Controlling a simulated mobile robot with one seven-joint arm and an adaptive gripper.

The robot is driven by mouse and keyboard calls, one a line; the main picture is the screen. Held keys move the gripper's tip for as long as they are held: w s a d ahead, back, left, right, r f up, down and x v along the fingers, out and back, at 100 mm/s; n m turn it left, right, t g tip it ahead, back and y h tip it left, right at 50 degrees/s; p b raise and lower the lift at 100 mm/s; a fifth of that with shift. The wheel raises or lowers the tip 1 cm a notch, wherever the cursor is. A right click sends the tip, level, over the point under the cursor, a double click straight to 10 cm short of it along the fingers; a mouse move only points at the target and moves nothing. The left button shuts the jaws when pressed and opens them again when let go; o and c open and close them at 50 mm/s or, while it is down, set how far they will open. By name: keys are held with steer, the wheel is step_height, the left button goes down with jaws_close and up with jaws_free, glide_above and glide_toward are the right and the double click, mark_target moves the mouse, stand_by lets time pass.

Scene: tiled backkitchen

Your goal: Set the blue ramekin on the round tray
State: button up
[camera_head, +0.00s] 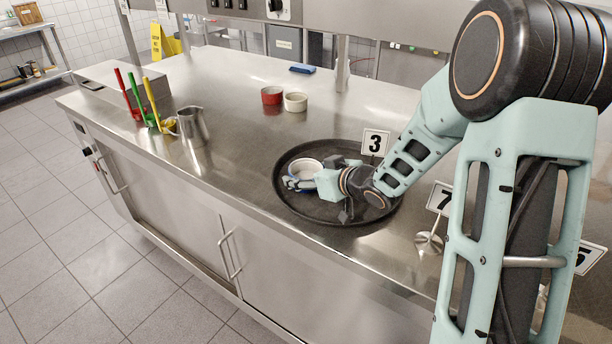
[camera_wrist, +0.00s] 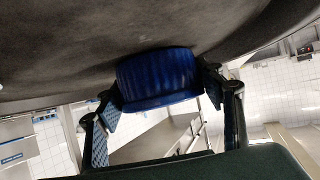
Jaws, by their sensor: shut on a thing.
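The blue ramekin (camera_head: 309,165), with a white inside, is over the left part of the round tray (camera_head: 287,205) and looks upright. My gripper (camera_head: 300,181) is shut on it from the front right, with a finger on each side. In the wrist view the blue ramekin (camera_wrist: 158,78) sits between the two fingers of my gripper (camera_wrist: 160,95). The dark tray (camera_wrist: 75,55) fills the top of that view. The ramekin is at or very close to the tray surface; I cannot tell if it touches. My wrist hides part of the tray.
A number 3 sign (camera_head: 375,142) stands by the tray's back edge, and a number 7 sign (camera_head: 430,240) to its right. A red ramekin (camera_head: 271,95) and a cream ramekin (camera_head: 295,102) stand behind. A steel jug (camera_head: 192,124) is at left. The counter between is clear.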

steer(key=o, duration=1.3)
steer(key=shift+s+d+f, duration=0.1)
steer(key=shift+s+f, duration=0.25)
steer(key=shift+f, duration=0.5)
steer(key=shift+r, duration=0.2)
steer(key=p+v, duration=0.1)
steer(key=v, duration=0.2)
steer(key=r+p+v, duration=0.1)
steer(key=v, duration=0.3)
steer(key=w+p+v, duration=0.1)
steer(key=v, duration=0.3)
steer(key=shift+s+r, duration=0.15)
steer(key=shift+r, duration=0.1)
steer(key=shift+s+d+r, duration=0.15)
steer(key=shift+s+d, duration=0.05)
steer(key=shift+s, duration=0.1)
